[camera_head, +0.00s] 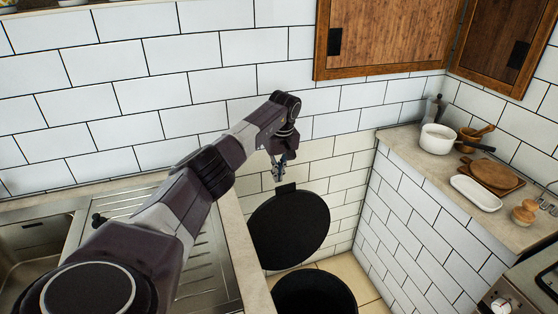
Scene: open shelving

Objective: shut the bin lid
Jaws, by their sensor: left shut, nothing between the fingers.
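The bin (314,294) is a dark round container on the floor in the gap between the two counters, with only its upper part in view. Its black round lid (289,232) stands raised and open, tilted up behind the bin's opening, with a small tab at its top. My left gripper (279,179) is shut and empty, pointing down just above the lid's tab. I cannot tell whether the fingertips touch the tab. My right gripper is not in view.
A steel sink (30,250) with a drainer lies at the left, beneath my left arm. The right counter (408,147) holds a white pot (437,138), a white dish (476,192) and wooden boards (490,174). Wooden cabinets (392,38) hang above. A stove corner (520,291) is at lower right.

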